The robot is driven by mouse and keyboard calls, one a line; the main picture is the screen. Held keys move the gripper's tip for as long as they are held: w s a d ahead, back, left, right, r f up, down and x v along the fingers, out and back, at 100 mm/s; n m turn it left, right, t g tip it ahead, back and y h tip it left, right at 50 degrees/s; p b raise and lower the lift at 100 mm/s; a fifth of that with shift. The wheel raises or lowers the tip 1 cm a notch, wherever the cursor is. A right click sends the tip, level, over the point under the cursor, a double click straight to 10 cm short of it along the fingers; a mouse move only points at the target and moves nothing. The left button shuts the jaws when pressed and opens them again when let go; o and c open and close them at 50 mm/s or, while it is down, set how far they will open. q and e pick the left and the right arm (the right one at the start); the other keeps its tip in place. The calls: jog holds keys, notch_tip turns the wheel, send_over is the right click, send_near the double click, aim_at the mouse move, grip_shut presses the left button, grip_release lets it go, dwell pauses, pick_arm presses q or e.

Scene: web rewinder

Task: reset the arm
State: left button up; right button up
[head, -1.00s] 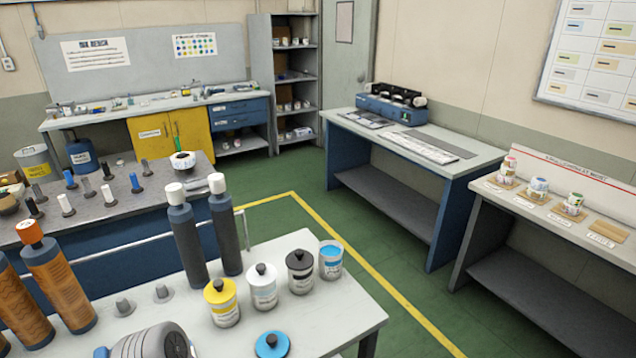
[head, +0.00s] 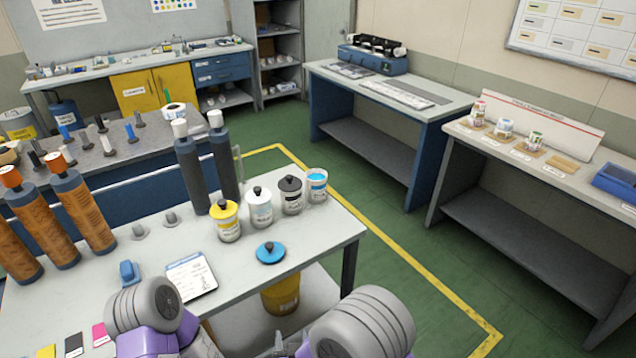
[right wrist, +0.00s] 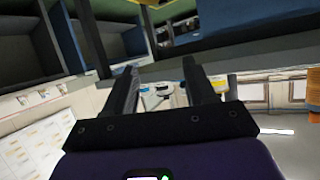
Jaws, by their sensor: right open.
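My right gripper (right wrist: 159,66) shows in the right wrist view as two dark parallel fingers, spread apart with nothing held between them. In the head view my right arm is at the bottom, right of centre, beside the front table, and its fingers are not clear there. My left arm is at the bottom left of the head view, over the table's near edge. I cannot make out my left gripper's fingers.
A yellow bucket (head: 282,296) is beneath. Green floor lies clear to the right.

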jog(key=s+d+f+m+g+p, duration=0.1)
jog(key=s+d+f+m+g, duration=0.1)
jog(key=d+f+g, duration=0.6)
jog(key=s+d+f+m+g+y+p, duration=0.1)
jog(key=s+d+f+g, duration=0.3)
jog(key=s+d+f, duration=0.4)
jog(key=s+f+m, duration=0.1)
jog(key=s, duration=0.2)
jog(key=shift+f+g+y, duration=0.15)
jog(key=shift+g+y, duration=0.15)
